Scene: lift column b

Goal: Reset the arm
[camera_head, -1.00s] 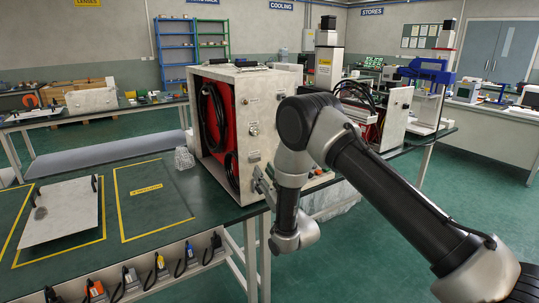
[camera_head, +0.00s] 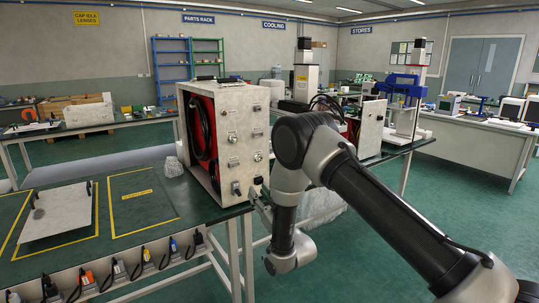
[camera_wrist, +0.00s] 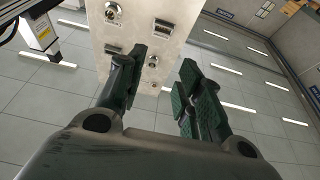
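My gripper (camera_wrist: 160,85) shows in the wrist view with its two dark green-padded fingers apart and nothing between them. Beyond the fingers is the pale panel (camera_wrist: 148,20) of a cabinet with latches and round fittings. In the head view my gripper (camera_head: 262,207) is mostly hidden behind my arm, close to the lower right corner of the cabinet (camera_head: 243,130). I cannot tell whether it touches the cabinet. The cabinet stands upright on the bench, its left side open on a red interior with black hose.
The green bench top (camera_head: 200,205) carries a flat white panel (camera_head: 60,212) with handles and a yellow-outlined empty area (camera_head: 145,205). A crumpled clear item (camera_head: 173,167) lies beside the cabinet. A second open unit (camera_head: 370,130) stands behind my arm. Floor is clear at right.

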